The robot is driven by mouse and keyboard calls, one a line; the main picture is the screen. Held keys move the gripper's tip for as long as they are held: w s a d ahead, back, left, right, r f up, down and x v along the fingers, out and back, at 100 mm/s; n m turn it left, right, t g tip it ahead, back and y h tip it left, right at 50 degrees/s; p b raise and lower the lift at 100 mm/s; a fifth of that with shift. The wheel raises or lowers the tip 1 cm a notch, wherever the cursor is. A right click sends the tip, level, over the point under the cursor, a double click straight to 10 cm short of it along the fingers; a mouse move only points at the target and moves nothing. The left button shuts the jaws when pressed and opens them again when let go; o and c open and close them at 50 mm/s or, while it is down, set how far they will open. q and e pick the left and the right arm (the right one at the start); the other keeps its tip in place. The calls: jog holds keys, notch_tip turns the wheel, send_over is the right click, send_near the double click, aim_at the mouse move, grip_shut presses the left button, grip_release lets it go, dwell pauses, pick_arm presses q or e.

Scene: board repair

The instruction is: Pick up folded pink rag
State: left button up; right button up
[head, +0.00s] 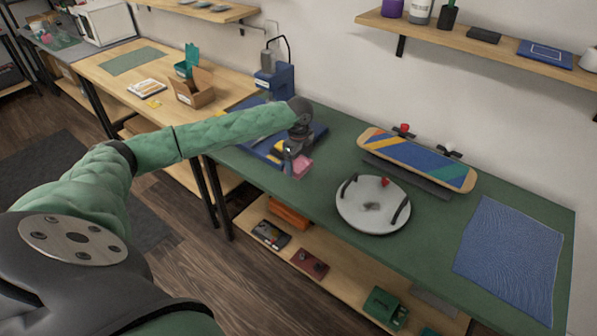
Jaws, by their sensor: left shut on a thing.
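The folded pink rag (302,166) is at the left end of the green-topped bench, over the front right part of a blue tray (319,133). My left arm reaches in from the left, and its gripper (292,160) is at the rag and shut on it. The fingertips are small and partly hidden by the wrist. I cannot tell whether the rag touches the tray. My right gripper is not in view.
A round white plate with dark handles (372,218) stands right of the tray. A striped skateboard deck (416,159) lies behind it on a dark stand. A blue cloth (510,258) covers the bench's right end. A blue device (274,80) stands behind my gripper.

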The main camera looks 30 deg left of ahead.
pick_arm(q)
jog(key=s+d+r+b, duration=0.2)
jog(key=s+d+r, duration=0.2)
jog(key=d, duration=0.6)
jog(key=shift+s+d+r, duration=0.15)
jog(key=shift+d+r, duration=0.25)
jog(key=shift+r, duration=0.9)
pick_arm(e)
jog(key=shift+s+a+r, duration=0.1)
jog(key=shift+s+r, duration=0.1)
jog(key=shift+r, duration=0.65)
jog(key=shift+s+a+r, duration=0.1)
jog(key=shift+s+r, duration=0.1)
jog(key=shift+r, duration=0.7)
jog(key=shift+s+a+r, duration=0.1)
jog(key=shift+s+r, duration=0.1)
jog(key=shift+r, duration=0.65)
